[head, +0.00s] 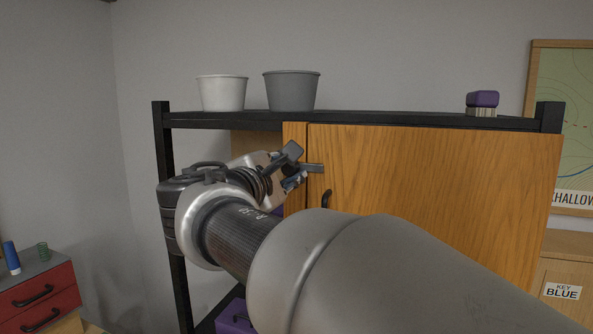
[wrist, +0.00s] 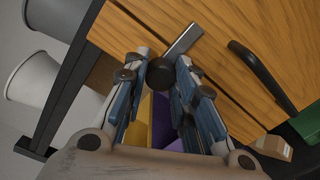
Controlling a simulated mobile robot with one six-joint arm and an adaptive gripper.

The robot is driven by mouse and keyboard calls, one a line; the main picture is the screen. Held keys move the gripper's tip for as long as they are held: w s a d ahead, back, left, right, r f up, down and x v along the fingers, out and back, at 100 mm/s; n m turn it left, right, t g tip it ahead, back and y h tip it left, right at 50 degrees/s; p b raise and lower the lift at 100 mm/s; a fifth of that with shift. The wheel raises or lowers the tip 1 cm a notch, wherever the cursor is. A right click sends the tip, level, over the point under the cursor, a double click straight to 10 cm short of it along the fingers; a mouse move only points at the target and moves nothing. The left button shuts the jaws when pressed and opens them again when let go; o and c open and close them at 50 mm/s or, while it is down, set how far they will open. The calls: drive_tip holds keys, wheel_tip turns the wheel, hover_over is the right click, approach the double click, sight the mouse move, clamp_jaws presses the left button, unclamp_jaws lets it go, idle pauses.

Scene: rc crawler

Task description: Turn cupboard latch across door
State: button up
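The cupboard door (head: 440,190) is orange wood and closed flush with the narrow wooden strip at its left. The latch is a grey metal bar (head: 314,168), lying about level across the seam onto the door's left edge. In the wrist view the bar (wrist: 183,41) runs from a dark round knob (wrist: 160,72) across the seam. My gripper (head: 295,168) is at the latch's left end. In the wrist view my gripper's fingers (wrist: 162,66) stand either side of the knob and appear shut on it. The fingers partly hide the latch's pivot end.
A dark curved door handle (head: 326,198) sits just below and right of the latch. A white pot (head: 222,92), a grey pot (head: 291,90) and a purple-topped brush-like item (head: 482,102) stand on the black top shelf (head: 390,117). A red drawer unit (head: 40,297) stands low left.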

drive_tip(key=o, duration=0.5)
drive_tip(key=v, duration=1.2)
